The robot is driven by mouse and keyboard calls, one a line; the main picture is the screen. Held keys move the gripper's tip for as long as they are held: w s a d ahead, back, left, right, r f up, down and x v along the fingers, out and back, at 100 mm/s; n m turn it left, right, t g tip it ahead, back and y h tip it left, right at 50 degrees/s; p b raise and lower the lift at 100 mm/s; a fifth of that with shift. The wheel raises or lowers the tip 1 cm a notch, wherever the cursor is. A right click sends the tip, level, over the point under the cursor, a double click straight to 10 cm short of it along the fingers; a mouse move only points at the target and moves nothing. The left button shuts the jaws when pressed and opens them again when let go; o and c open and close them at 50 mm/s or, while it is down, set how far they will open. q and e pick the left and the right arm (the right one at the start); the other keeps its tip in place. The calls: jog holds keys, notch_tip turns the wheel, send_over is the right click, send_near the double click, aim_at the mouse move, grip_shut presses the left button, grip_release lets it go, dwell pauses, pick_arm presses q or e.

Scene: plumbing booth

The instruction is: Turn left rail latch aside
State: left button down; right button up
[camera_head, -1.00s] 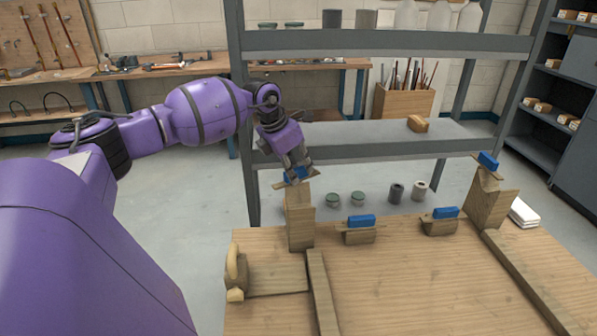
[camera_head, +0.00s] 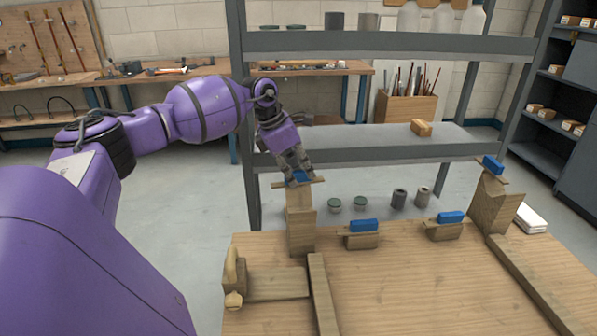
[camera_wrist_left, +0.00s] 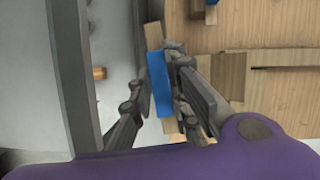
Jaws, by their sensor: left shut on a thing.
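The left rail latch is a thin wooden bar with a blue grip block (camera_head: 301,177), on top of the left wooden post (camera_head: 300,220). My left gripper (camera_head: 299,180) reaches down from above and is shut on the blue block. In the left wrist view the blue block (camera_wrist_left: 160,84) lies between the two fingers of my left gripper (camera_wrist_left: 158,90), with the bar's wooden ends showing beyond it. In the head view the fingers partly hide the block, and the bar lies nearly level across the post. My right gripper is in neither view.
A matching latch (camera_head: 492,165) tops the right post (camera_head: 493,205). Two low blocks with blue grips (camera_head: 364,225) (camera_head: 451,217) stand between the posts. A wooden rail (camera_head: 321,295) runs toward me over the tabletop (camera_head: 420,290). A grey shelf (camera_head: 390,140) stands close behind.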

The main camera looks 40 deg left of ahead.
pick_arm(q)
jog(key=shift+a, duration=0.1)
jog(key=c, duration=1.7)
grip_release()
jog(key=v, duration=1.2)
jog(key=shift+c, duration=0.5)
